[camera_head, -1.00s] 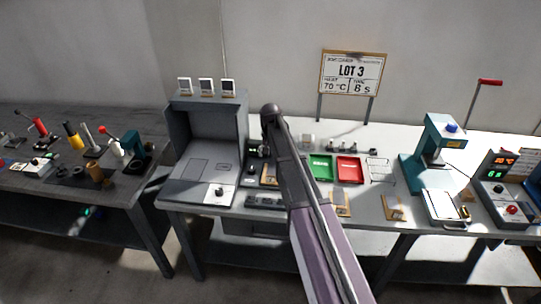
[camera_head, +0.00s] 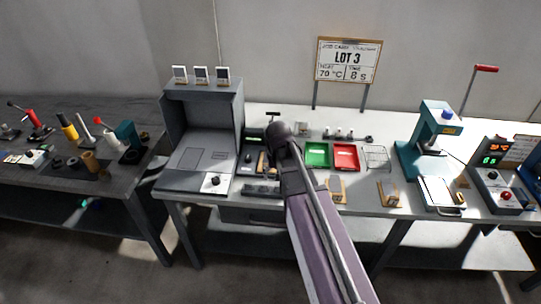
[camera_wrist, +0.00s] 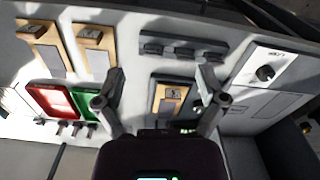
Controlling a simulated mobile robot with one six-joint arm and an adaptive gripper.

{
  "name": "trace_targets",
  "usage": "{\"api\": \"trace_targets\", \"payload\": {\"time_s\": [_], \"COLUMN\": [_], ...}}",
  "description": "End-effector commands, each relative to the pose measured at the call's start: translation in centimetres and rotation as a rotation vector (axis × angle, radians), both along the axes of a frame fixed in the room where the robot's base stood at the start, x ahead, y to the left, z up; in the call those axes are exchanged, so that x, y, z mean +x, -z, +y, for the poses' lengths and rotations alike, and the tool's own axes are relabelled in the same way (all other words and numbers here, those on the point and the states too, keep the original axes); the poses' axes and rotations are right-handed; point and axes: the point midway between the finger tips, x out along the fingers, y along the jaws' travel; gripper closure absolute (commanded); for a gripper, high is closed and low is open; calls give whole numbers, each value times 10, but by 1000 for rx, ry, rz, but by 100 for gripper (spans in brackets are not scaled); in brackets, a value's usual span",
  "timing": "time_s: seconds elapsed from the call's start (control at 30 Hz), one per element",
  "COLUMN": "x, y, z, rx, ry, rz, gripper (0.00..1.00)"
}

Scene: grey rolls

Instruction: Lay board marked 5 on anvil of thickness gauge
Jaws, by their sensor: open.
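In the wrist view, a tan board (camera_wrist: 172,101) with a small marked tag lies on a dark base between the fingertips of my gripper (camera_wrist: 160,82). The tag's mark is too small to read surely. My gripper is open and empty, its fingers on either side of that board in the picture; I cannot tell the height gap. Two more tan boards with grey strips, one (camera_wrist: 40,45) and another (camera_wrist: 96,48), lie at the upper left. In the head view, a dark instrument with a green display (camera_head: 253,139), possibly the thickness gauge, stands left of my arm; its anvil is not clear.
A green tray (camera_head: 317,154) and a red tray (camera_head: 346,156) lie right of my arm. A grey hooded station (camera_head: 203,130) stands left, a teal press (camera_head: 430,145) right. A dark block with several knobs (camera_wrist: 182,47) lies near the boards. Bare bench shows around the right-hand boards.

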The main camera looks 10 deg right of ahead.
Motion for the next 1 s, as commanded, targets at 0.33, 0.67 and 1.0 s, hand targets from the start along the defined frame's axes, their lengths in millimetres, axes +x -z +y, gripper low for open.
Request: {"api": "trace_targets", "payload": {"time_s": [0.33, 0.67, 1.0], "x": [-106, -109, -109], "y": [0, 0, 0], "z": [-1, -1, 0], "rx": [0, 0, 0], "ry": [-111, -120, -119], "rz": [0, 0, 0], "gripper": [10, 10, 10]}}
